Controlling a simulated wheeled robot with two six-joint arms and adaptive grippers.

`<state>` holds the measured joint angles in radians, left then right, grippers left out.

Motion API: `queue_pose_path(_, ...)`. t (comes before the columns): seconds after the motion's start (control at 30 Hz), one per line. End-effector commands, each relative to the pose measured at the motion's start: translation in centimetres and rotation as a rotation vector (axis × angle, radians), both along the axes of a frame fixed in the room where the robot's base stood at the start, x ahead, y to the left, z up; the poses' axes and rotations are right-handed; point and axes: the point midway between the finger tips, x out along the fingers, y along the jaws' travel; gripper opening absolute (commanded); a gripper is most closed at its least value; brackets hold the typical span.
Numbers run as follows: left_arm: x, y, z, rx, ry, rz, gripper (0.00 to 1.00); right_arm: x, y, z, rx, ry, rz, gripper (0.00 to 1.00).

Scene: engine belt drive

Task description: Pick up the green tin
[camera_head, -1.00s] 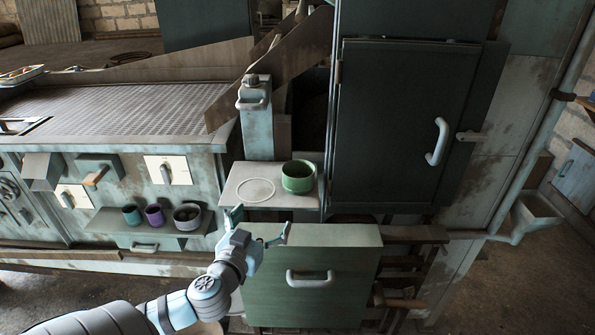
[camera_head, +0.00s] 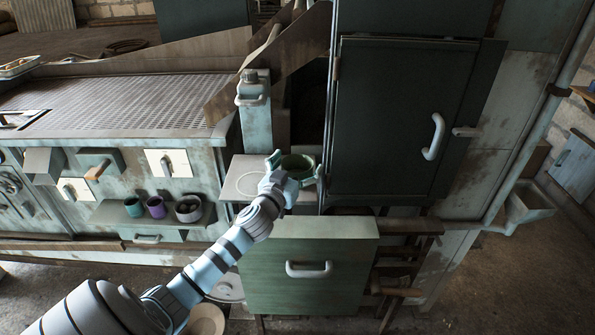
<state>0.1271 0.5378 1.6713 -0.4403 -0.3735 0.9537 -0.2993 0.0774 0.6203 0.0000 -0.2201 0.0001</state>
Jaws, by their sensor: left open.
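The green tin (camera_head: 299,163) stands upright on the pale shelf (camera_head: 237,165), beside a white ring marking on that shelf. My left gripper (camera_head: 296,170) is open at the tin, with one finger at its left side and the other at its right side. The gripper's wrist hides the lower front of the tin. I cannot tell whether the fingers touch it. My right gripper is not in view.
A green drawer front with a white handle (camera_head: 309,269) is below the shelf. A dark cabinet door (camera_head: 398,120) stands close on the right. Several small cups, one purple (camera_head: 156,207), sit on a lower left ledge. A post (camera_head: 256,120) rises behind the shelf.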

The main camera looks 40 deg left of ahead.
Motion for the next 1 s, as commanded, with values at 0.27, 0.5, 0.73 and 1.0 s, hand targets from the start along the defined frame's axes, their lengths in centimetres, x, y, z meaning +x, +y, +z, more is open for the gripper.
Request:
queue_pose_path(0.27,-0.1,0.0,-0.1,0.000,0.001,0.000,0.56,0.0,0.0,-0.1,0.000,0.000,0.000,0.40)
queue_pose_path(0.5,-0.1,0.0,-0.1,0.000,0.000,0.000,0.37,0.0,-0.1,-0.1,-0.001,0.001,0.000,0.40)
queue_pose_path(0.73,-0.1,0.0,0.8,0.001,-0.002,0.000,0.37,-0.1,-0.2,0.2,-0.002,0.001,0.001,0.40)
queue_pose_path(1.0,0.0,0.0,7.3,0.004,-0.006,-0.001,0.37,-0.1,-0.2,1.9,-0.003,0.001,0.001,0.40)
